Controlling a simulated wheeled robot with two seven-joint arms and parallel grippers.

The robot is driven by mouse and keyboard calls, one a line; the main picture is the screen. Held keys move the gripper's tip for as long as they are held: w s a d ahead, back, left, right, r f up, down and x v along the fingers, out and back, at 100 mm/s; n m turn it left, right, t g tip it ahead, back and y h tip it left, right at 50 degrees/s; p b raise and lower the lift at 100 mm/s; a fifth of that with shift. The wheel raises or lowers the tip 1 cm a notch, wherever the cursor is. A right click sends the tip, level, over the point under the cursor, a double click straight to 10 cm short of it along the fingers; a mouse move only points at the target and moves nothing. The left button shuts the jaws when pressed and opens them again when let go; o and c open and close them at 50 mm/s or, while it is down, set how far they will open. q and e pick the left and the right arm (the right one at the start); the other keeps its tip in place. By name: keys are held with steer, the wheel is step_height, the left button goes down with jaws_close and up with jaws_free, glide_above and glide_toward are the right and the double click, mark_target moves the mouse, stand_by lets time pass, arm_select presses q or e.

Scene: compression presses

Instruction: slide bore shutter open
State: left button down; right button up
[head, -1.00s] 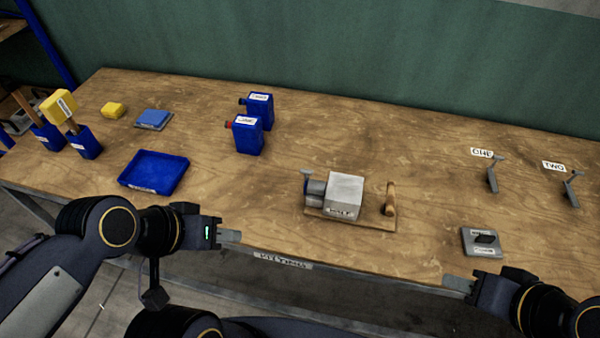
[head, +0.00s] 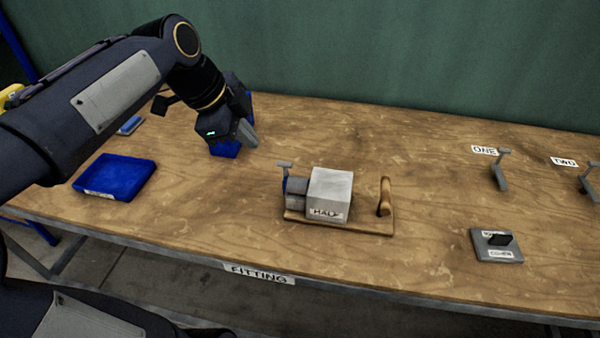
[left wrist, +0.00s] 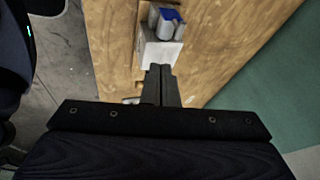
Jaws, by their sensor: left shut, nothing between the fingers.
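The press is a pale grey block (head: 330,192) labelled HALF on a wooden board (head: 345,226). A grey and blue cylinder part (head: 297,192) with a small grey T-shaped lever (head: 285,168) is at its left end. A wooden handle (head: 385,196) stands at its right end. I cannot tell which part is the bore shutter. My left gripper (head: 250,137) is shut and empty, above the table to the left of and behind the press, apart from it. In the left wrist view the shut fingers (left wrist: 160,70) point toward the grey block (left wrist: 160,52). My right gripper is out of view.
A blue tray (head: 115,175) lies at the left. A grey plate with a black knob (head: 497,243) is at the right. Brackets by labels ONE (head: 499,170) and TWO (head: 590,182) stand farther back. The table around the press is clear.

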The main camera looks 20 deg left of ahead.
arm_select(q)
steer(key=shift+w+m, duration=0.25)
steer(key=shift+m, duration=0.05)
glide_toward(285, 176)
steer(key=w+d+f, duration=0.1)
steer(key=d, duration=0.1)
steer(key=shift+w+a+f+p, duration=0.15)
steer(key=shift+w+f+p, duration=0.25)
steer(key=shift+w+f, duration=0.1)
